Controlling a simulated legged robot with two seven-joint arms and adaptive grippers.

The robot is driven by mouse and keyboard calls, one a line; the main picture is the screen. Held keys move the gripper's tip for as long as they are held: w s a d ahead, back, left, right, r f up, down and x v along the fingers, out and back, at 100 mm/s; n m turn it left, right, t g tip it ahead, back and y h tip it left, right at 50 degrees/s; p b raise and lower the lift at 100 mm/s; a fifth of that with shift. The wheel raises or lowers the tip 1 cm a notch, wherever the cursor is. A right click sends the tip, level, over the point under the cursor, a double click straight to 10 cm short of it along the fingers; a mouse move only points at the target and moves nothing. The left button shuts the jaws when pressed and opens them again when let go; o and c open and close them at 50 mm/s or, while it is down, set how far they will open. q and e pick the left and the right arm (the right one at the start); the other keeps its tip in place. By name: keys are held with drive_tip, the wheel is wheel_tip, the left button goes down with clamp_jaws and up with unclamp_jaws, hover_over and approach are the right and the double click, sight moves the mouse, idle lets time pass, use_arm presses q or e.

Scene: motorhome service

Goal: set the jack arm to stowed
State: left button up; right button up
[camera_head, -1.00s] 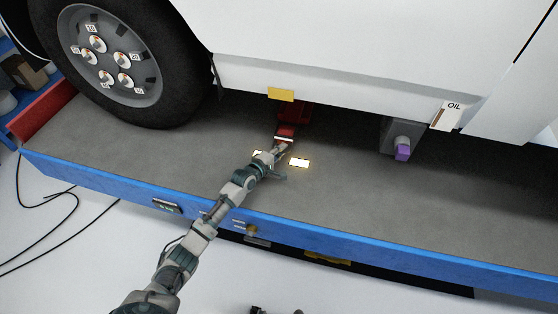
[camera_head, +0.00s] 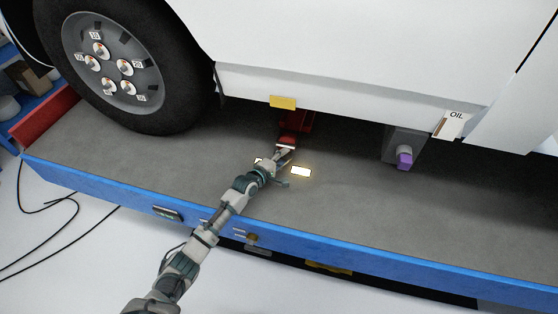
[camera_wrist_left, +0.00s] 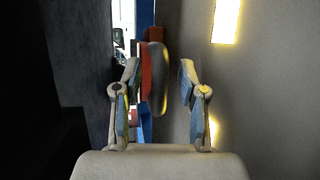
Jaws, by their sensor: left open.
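The red jack arm (camera_head: 293,126) hangs under the motorhome's lower edge, below a yellow tag (camera_head: 283,102). Its near end has a pale edge. My left gripper (camera_head: 284,155) is at that near end, low over the platform. In the left wrist view my open left gripper (camera_wrist_left: 158,78) has its fingers on either side of a red part with a grey rounded pad, which looks like the jack arm (camera_wrist_left: 147,82). I cannot tell whether a finger touches it. My right gripper is not in view.
A wheel (camera_head: 112,65) stands at the left. A grey block with a purple knob (camera_head: 404,160) hangs at the right, near an OIL label (camera_head: 452,124). The motorhome's side is close above.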

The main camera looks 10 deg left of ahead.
use_arm(q)
drive_tip(key=v, duration=1.1)
drive_tip(key=shift+s+a, duration=0.2)
drive_tip(key=shift+s, duration=0.05)
